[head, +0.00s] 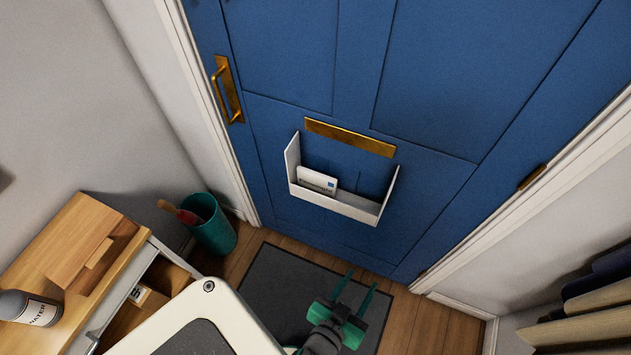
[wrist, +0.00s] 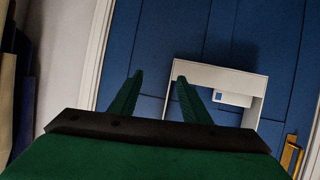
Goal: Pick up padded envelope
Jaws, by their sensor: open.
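A white padded envelope (head: 317,181) with a blue mark and dark print stands in the left part of a white letter holder (head: 335,205) on the blue door. The holder hides its lower part. In the wrist view, a white piece with a blue mark (wrist: 232,98) shows inside the holder (wrist: 215,73). My gripper (head: 360,278) is open and empty, below the holder in the head picture, over the dark mat. In the wrist view the gripper (wrist: 160,77) has its fingers apart, with the holder beyond and to the right; I see no contact.
A brass letter slot (head: 350,137) is above the holder, and a brass handle (head: 227,90) is at the door's left. A green bin (head: 213,228) stands left of the mat (head: 275,285). A wooden cabinet (head: 75,240) with an open drawer is at left. Coats (head: 590,310) hang at lower right.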

